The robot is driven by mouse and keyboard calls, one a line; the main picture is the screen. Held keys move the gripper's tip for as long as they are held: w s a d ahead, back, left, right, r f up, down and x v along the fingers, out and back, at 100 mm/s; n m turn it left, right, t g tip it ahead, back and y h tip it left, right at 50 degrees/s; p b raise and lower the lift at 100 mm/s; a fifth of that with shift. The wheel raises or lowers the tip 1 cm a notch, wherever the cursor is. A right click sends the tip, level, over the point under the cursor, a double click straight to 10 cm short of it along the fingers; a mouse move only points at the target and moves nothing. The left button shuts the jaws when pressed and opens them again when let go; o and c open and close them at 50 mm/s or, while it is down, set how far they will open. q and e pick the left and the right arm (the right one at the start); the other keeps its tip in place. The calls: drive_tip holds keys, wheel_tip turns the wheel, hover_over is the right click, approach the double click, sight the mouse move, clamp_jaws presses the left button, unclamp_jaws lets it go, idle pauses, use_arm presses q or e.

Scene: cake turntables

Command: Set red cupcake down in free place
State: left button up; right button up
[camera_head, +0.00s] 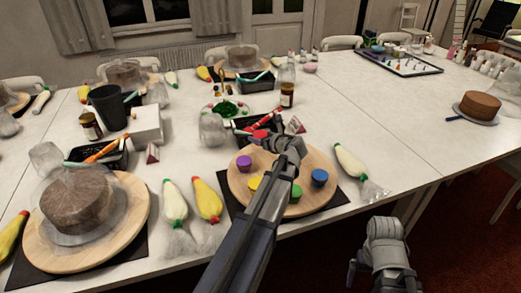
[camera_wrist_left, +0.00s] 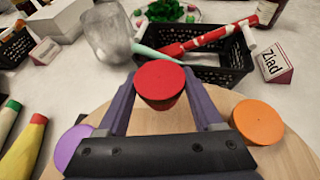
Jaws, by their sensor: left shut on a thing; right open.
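My left gripper (camera_head: 268,138) is shut on the red cupcake (camera_head: 259,134) at the far edge of the round wooden turntable (camera_head: 262,211). In the left wrist view the red cupcake (camera_wrist_left: 160,82) sits upright between the two fingers; I cannot tell whether it touches the board. A purple cupcake (camera_head: 244,162), a yellow one (camera_head: 254,183), a green one (camera_head: 295,192) and a blue one (camera_head: 319,177) stand on the turntable. An orange cupcake (camera_wrist_left: 258,121) shows right of the fingers in the wrist view. My right gripper (camera_head: 379,262) is open and empty off the table's front edge.
A black basket (camera_wrist_left: 205,62) and a name card (camera_wrist_left: 273,63) stand just behind the turntable. A clear jar (camera_wrist_left: 107,34) is behind to the left. Piping bags (camera_head: 207,199) lie left of the turntable, another (camera_head: 350,163) right. Bare board shows between cupcakes.

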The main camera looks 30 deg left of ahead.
use_arm(q)
drive_tip(key=shift+f+b, duration=1.8)
drive_tip(key=shift+b, duration=0.05)
drive_tip(key=shift+f, duration=0.1)
drive_tip(key=shift+f, duration=0.15)
drive_tip(key=o, duration=1.4)
drive_tip(key=shift+c, duration=0.2)
drive_tip(key=shift+r, duration=0.25)
drive_tip(key=p+v, duration=0.4)
drive_tip(key=v, duration=0.7)
drive_tip(key=shift+r, duration=0.1)
drive_tip(key=shift+s+d+r+p, duration=0.1)
drive_tip(key=shift+s+d+p, duration=0.2)
drive_tip(key=shift+d, duration=0.1)
drive_tip(key=shift+w, duration=0.1)
